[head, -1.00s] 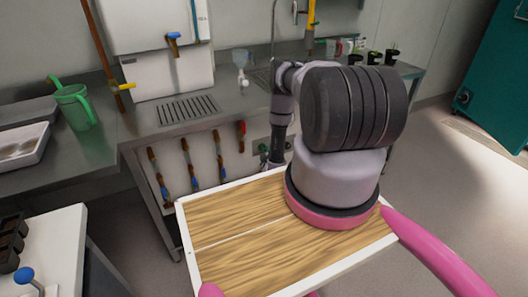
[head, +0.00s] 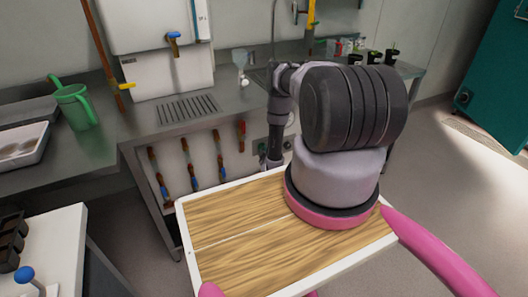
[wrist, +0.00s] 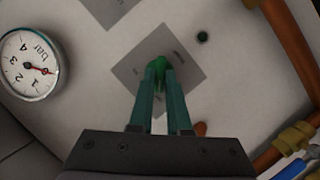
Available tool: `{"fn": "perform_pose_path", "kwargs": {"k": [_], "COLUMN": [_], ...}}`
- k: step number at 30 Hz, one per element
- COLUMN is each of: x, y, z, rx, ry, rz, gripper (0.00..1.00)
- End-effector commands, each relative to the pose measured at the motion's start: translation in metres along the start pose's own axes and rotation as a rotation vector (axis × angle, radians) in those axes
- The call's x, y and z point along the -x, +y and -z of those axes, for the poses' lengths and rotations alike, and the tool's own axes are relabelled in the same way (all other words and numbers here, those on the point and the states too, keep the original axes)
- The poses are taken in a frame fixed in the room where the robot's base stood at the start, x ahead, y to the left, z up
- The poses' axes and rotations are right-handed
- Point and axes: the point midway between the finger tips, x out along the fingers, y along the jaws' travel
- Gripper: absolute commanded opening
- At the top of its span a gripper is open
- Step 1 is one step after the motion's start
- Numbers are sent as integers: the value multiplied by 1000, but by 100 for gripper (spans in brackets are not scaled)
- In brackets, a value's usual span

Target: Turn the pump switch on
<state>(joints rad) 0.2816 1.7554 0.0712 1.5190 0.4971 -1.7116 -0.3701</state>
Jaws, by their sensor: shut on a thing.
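The pump switch is a green knob (wrist: 161,62) on a grey square plate (wrist: 188,72) fixed to a pale panel in the wrist view. My gripper (wrist: 160,70) has its two teal fingers shut on the knob, one on each side. The plate looks turned like a diamond, and its small markings are too blurred to read. In the head view my arm reaches down to the panel under the steel counter, and its wrist hides the switch and the fingertips.
A round pressure gauge (wrist: 30,65) sits left of the plate in the wrist view. A copper pipe (wrist: 290,45) with brass fittings runs at the right. In the head view, a steel counter (head: 225,108) overhangs the panel, with several valve-fitted pipes left of my wrist.

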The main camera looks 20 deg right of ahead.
Motion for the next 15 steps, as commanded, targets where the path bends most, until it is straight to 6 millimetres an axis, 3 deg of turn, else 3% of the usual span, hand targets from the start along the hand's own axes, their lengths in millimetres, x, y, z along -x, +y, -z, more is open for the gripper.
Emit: {"fn": "perform_pose_path", "kwargs": {"k": [15], "x": [0], "y": [4], "z": [-1], "rx": [-277], "ry": [-1], "rz": [113], "gripper": [0]}}
